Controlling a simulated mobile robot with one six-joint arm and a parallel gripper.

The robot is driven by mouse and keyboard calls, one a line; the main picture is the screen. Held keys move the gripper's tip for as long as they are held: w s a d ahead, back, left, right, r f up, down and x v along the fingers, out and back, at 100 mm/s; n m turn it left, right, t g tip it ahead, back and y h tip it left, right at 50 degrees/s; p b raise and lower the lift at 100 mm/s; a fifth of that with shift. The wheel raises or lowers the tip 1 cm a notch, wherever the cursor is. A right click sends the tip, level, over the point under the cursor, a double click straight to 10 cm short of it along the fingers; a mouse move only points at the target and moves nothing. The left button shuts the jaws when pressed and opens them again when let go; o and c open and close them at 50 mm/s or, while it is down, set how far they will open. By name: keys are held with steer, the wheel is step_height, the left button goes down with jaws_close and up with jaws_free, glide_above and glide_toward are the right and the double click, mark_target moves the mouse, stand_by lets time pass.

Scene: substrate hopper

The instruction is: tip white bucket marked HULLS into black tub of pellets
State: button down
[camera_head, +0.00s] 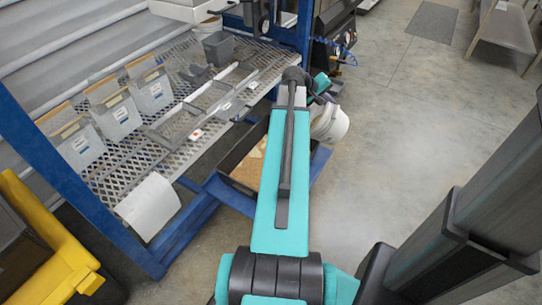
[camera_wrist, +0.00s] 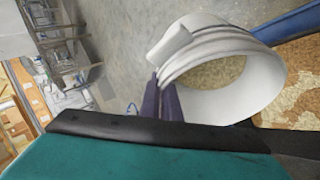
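The white bucket (camera_head: 330,123) hangs at the far end of my arm in the head view, tilted, beside the blue rack frame. It also shows large in the wrist view (camera_wrist: 268,88), with its round wall and ridged rim. Tan material shows inside its ring; I cannot tell how much. No HULLS marking is readable. My gripper (camera_wrist: 160,82) has its dark fingers close together on the bucket's rim. The black tub (camera_head: 226,180) stands low under the rack, partly hidden by my arm. Tan pellets (camera_head: 248,166) lie in it and also show right of the bucket in the wrist view (camera_wrist: 301,75).
A blue-framed mesh rack (camera_head: 115,170) with several grey bins (camera_head: 115,113) stands at the left. A yellow object (camera_head: 60,255) is at the lower left. Open concrete floor (camera_head: 400,140) lies to the right.

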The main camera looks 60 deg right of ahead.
steer(key=w+a+f+g+h+b, duration=0.1)
steer(key=w+a+g+h+b, duration=0.1)
steer(key=w+b, duration=0.1)
steer(key=w+a+f+n+g+h+b, duration=0.1)
steer(key=w+a+b, duration=0.1)
steer(key=b, duration=0.4)
steer(key=w+a+f+n+g+h+b, duration=0.1)
steer(key=w+a+g+h+b, duration=0.1)
steer(key=w+b, duration=0.2)
steer(key=shift+w+f+g+h+b, duration=0.1)
steer(key=shift+f+g+h+b, duration=0.15)
steer(key=shift+b, duration=0.3)
steer(key=shift+w+a+r+n+g+h+b, duration=0.1)
steer(key=shift+w+a+n+g+h+b, duration=0.25)
steer(key=shift+w+a+g+h+b, duration=0.35)
steer(key=shift+w+a+n+g+h+b, duration=0.15)
steer(key=shift+w+a+n+h+b, duration=0.25)
steer(key=shift+w, duration=0.45)
steer(key=shift+d, duration=0.1)
